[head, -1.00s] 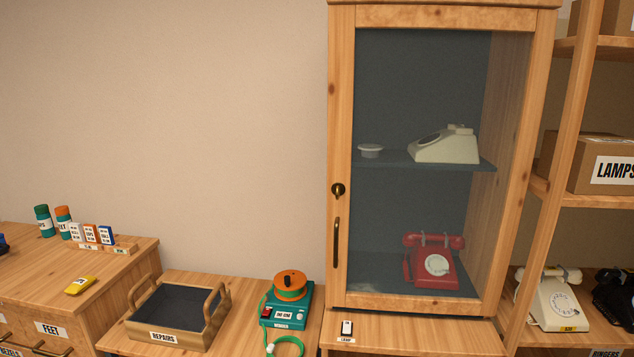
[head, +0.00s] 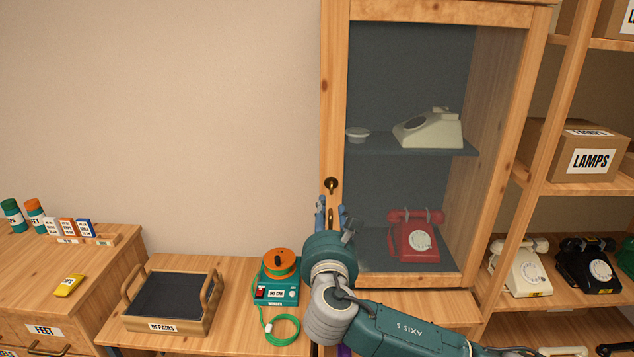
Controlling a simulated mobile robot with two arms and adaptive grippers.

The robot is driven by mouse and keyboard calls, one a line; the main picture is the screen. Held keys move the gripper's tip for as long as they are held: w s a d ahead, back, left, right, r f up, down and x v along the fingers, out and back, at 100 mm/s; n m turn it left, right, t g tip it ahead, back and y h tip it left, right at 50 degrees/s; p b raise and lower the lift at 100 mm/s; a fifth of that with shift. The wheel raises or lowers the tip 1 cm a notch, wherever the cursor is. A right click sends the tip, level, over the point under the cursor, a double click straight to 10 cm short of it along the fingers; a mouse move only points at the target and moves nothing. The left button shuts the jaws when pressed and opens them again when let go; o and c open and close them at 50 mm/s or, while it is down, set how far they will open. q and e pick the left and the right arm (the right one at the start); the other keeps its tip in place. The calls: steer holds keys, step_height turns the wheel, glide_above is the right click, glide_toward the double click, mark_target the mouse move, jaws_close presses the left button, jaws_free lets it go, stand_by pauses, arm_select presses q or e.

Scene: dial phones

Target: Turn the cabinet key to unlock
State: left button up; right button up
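The wooden cabinet (head: 334,75) has a glass door that is closed. Its key (head: 331,187) sits in a dark round lock plate on the left door stile. My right gripper (head: 331,205) is just below the key, fingers pointing up, one finger on each side of the door handle (head: 330,215). Its blue-grey fingers stand apart with a gap between them. I cannot tell whether it touches the handle. The handle is mostly hidden behind the gripper. My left gripper is not in view.
Behind the glass are a cream phone (head: 430,130) and a red phone (head: 414,240). Left of my arm, a teal device (head: 277,290) with a green cord and a repairs tray (head: 163,327) stand on the bench. Shelves with a lamps box (head: 590,165) and phones stand right.

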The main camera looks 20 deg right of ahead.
mark_target(331, 187)
steer(key=p+x, duration=0.3)
steer(key=x, duration=0.7)
steer(key=shift+w+d, duration=0.25)
steer(key=shift+f, duration=0.1)
jaws_close()
